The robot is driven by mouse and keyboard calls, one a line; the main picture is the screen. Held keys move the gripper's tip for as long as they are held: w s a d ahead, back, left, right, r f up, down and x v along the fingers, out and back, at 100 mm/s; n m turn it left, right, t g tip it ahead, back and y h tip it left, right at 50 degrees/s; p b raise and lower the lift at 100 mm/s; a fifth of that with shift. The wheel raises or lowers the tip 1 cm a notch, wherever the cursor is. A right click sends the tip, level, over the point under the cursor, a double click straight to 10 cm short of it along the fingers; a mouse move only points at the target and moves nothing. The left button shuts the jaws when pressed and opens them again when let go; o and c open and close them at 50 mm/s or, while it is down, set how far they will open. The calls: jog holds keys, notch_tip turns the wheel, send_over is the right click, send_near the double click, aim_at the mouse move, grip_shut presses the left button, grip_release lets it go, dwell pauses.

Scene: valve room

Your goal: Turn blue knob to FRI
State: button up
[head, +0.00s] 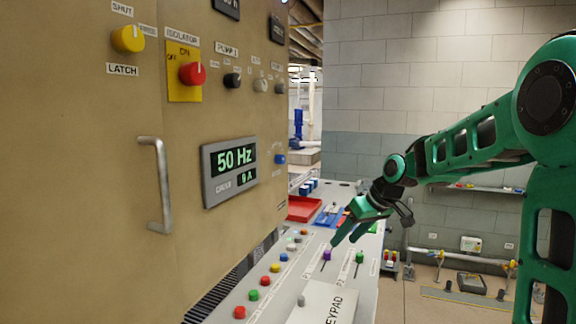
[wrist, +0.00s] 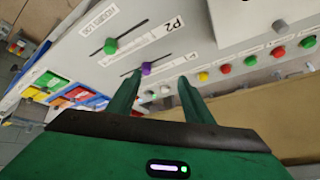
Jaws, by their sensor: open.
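The blue knob (head: 280,159) sits on the tan cabinet front, near its right edge, to the right of the 50 Hz display. The small labels around it are too small to read, so I cannot tell which mark it points at. My gripper (head: 338,238) is open and empty over the console, lower and to the right of the blue knob, apart from it. In the wrist view my gripper (wrist: 158,92) shows both fingers spread, pointing at the console. The blue knob does not show in the wrist view.
A purple slider knob (head: 326,254) and a green slider knob (head: 359,257) stand on the console near my gripper. A red tray (head: 303,208) lies farther back. A metal handle (head: 160,185) and a red isolator knob (head: 192,73) stick out from the cabinet.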

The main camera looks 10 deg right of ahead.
jog(key=w+a+r+n+t+y, duration=0.2)
jog(key=w+a+r+y, duration=0.1)
jog(key=w, duration=0.6)
jog(key=n+t+y, duration=0.3)
jog(key=n+y, duration=0.3)
jog(key=y, duration=0.3)
send_near(284, 160)
jog(key=x, duration=0.9)
jog(key=c, duration=1.1)
jog(key=shift+o, duration=0.3)
jog(key=shift+w+d+f, duration=0.1)
jog(key=shift+d, duration=0.1)
jog(key=shift+a, duration=0.1)
jog(key=shift+c, duration=0.2)
